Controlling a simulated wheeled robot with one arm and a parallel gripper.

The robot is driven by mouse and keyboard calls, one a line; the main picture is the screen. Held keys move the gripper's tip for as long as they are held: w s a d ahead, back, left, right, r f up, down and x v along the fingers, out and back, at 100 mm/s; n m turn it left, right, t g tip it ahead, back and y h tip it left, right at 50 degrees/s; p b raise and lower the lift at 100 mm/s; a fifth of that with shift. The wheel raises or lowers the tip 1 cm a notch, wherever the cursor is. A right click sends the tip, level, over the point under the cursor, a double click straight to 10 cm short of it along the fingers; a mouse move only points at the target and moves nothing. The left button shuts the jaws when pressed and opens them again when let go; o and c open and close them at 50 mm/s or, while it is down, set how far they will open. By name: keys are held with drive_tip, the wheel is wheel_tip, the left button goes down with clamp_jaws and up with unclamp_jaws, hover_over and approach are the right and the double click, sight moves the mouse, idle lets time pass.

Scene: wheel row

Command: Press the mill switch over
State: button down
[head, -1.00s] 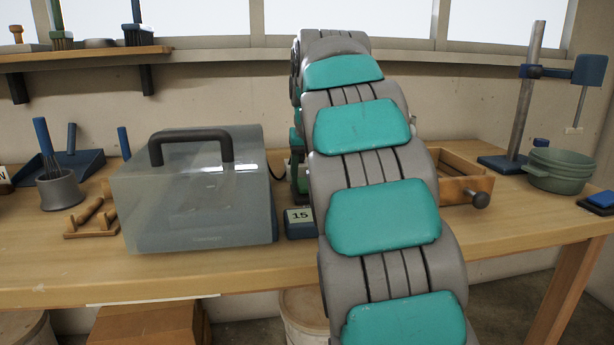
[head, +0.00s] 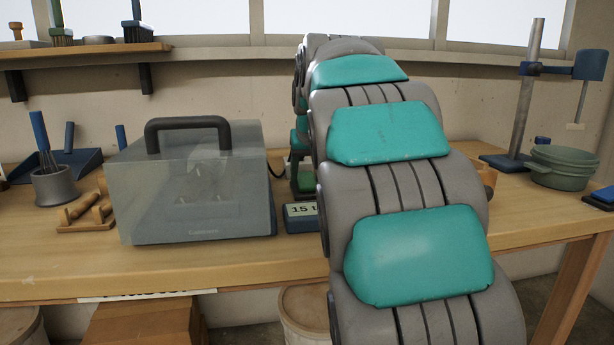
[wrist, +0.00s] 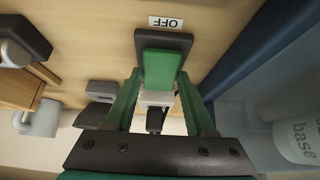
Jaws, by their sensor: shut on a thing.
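In the wrist view the mill switch shows as a green block (wrist: 160,70) against a dark plate (wrist: 164,42). An upside-down OFF label (wrist: 166,22) lies just beyond the plate. My gripper (wrist: 160,78) has its green fingers on either side of the green block, shut on it. A pale grey piece and a dark stub show between the fingers, nearer the palm; what they belong to I cannot tell.
A clear-covered box (head: 195,195) with a black handle stands left of my arm, and a small numbered block (head: 300,217) sits beside it. Green bowls (head: 562,167) and a stand (head: 526,95) are at the right. The table front (head: 60,270) is clear.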

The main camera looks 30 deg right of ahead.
drive_tip(key=shift+c, duration=1.2)
unclamp_jaws()
drive_tip(key=v, duration=0.7)
drive_tip(key=shift+s+r, duration=0.2)
drive_tip(key=shift+r, duration=0.15)
drive_tip(key=shift+a, duration=0.1)
